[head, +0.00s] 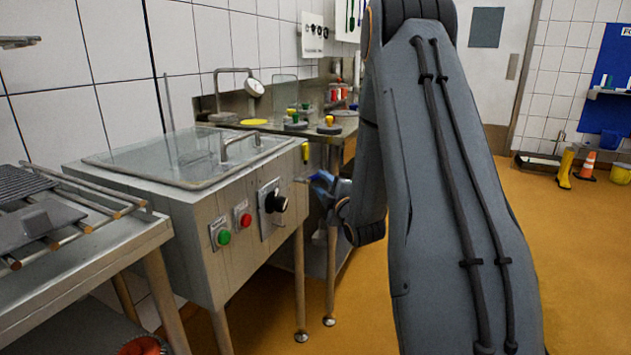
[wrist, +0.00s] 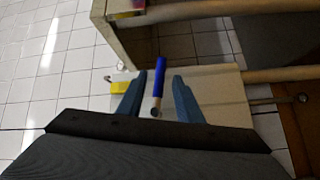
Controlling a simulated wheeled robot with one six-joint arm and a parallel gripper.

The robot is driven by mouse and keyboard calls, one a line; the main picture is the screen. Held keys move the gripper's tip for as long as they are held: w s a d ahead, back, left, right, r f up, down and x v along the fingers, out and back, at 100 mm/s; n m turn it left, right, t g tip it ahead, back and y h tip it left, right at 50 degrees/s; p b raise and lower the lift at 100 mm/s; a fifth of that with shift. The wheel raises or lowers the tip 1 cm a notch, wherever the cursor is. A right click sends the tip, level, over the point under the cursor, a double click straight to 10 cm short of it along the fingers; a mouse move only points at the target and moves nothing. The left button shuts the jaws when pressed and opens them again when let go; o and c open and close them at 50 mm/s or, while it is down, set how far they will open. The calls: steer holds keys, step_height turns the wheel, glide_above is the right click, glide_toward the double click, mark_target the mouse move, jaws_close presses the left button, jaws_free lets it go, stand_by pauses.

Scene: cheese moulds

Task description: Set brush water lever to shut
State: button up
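A lever with a blue handle (wrist: 160,66) shows in the wrist view, with a dark round end nearer to me. I take it to be the brush water lever. My gripper (wrist: 159,77) is open, with one finger on each side of the blue handle and a visible gap on both sides. In the head view my gripper (head: 318,179) is at the right end of the steel washing basin, beside its control panel. The blue handle cannot be told apart from my gripper there. No marking for open or shut is readable.
The basin (head: 200,195) has a clear lid and a panel with a green button (head: 224,237), a red button (head: 245,219) and a black knob (head: 277,202). A yellow part (head: 305,152) sits near its corner. A steel counter stands behind. Open floor (head: 590,260) lies right.

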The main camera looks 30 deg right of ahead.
mark_target(316, 177)
steer(key=shift+w+d, duration=0.15)
steer(key=shift+w, duration=1.2)
steer(key=shift+w+d, duration=0.1)
steer(key=shift+w, duration=1.2)
jaws_close()
